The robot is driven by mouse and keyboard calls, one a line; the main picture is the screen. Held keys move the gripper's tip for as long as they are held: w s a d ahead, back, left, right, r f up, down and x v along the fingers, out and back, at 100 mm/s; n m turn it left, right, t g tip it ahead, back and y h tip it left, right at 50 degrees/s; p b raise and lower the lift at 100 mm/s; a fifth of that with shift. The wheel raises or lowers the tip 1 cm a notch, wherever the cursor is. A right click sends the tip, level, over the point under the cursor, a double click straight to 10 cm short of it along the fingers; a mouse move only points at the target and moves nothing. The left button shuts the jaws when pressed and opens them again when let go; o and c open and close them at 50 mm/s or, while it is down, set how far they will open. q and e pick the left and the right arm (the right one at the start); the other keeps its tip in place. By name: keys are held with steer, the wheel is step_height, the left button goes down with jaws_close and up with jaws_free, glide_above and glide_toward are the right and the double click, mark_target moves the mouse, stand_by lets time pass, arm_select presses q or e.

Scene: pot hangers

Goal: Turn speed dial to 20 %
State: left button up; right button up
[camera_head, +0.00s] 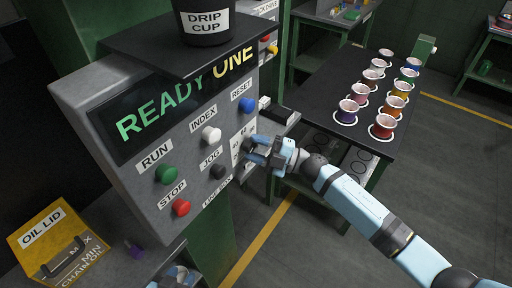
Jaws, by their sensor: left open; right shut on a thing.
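The speed dial (249,147) is a dark knob at the right edge of the grey control panel (120,95), mostly hidden by my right gripper. A white scale plate (236,146) with small numbers shows beside it; the pointer's setting cannot be read. My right gripper (259,150) is shut on the dial, its arm coming in from the lower right. My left gripper (174,275) is open and empty at the bottom edge, below the panel and partly cut off.
The panel has a green RUN button (166,174), red STOP (181,207), white INDEX (211,134), black JOG (218,171) and blue RESET (246,104). Its display reads READY ONE. A yellow oil box (52,240) stands lower left.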

steer(key=o, duration=0.9)
steer(key=b+v, duration=0.3)
steer(key=v, duration=1.1)
steer(key=shift+a, duration=0.1)
